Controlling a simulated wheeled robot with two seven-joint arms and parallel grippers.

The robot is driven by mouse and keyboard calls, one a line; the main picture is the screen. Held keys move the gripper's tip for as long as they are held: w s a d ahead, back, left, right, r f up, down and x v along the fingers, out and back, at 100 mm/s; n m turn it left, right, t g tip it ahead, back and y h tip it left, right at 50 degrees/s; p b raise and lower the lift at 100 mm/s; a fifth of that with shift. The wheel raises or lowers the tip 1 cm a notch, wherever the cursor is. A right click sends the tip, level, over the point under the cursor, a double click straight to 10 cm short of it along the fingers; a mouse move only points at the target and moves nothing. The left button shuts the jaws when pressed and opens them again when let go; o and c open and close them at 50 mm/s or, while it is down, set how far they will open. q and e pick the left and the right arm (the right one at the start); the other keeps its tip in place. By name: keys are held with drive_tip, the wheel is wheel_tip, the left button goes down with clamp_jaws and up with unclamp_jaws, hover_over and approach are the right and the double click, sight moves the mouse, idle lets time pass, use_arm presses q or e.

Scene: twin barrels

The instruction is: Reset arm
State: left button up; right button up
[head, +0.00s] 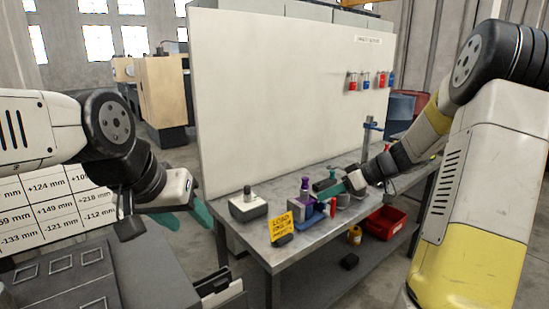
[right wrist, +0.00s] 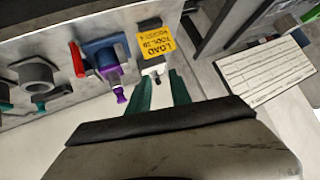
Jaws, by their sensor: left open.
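In the head view my left gripper (head: 193,212) is off the left end of the bench. Its teal fingers are apart and nothing shows between them. My right gripper (head: 333,190) reaches in from the right, above the bench, close to a purple-topped tool (head: 305,186) in a blue holder (head: 318,215). In the right wrist view its two teal fingers (right wrist: 162,88) stand apart. A small pale part with a dark tip shows between them, apparently beyond the fingers; its contact cannot be judged. The purple tool (right wrist: 120,94) is to their left.
The grey bench (head: 275,258) holds a grey box with a knob (head: 248,204) and a yellow LOAD sign (head: 282,228). A white panel (head: 285,100) stands behind. A red bin (head: 385,222) sits lower right. A white board with numbers (head: 50,212) is at left.

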drive_tip(key=s+a+r+m+g+h, duration=0.1)
drive_tip(key=s+a+r+m+h, duration=0.2)
drive_tip(key=s, duration=0.4)
drive_tip(key=s+a+r+h, duration=0.1)
drive_tip(key=s+a+r, duration=0.2)
drive_tip(key=s+r, duration=0.3)
drive_tip(key=s+d+m+t+h, duration=0.1)
drive_tip(key=s+m, duration=0.1)
drive_tip(key=s, duration=0.4)
drive_tip(key=s+r+m+t+h, duration=0.1)
drive_tip(key=s+m, duration=0.2)
drive_tip(key=s, duration=0.4)
drive_tip(key=shift+s+d+r+h, duration=0.15)
drive_tip(key=shift+s+d+h, duration=0.1)
drive_tip(key=shift+d+h, duration=0.15)
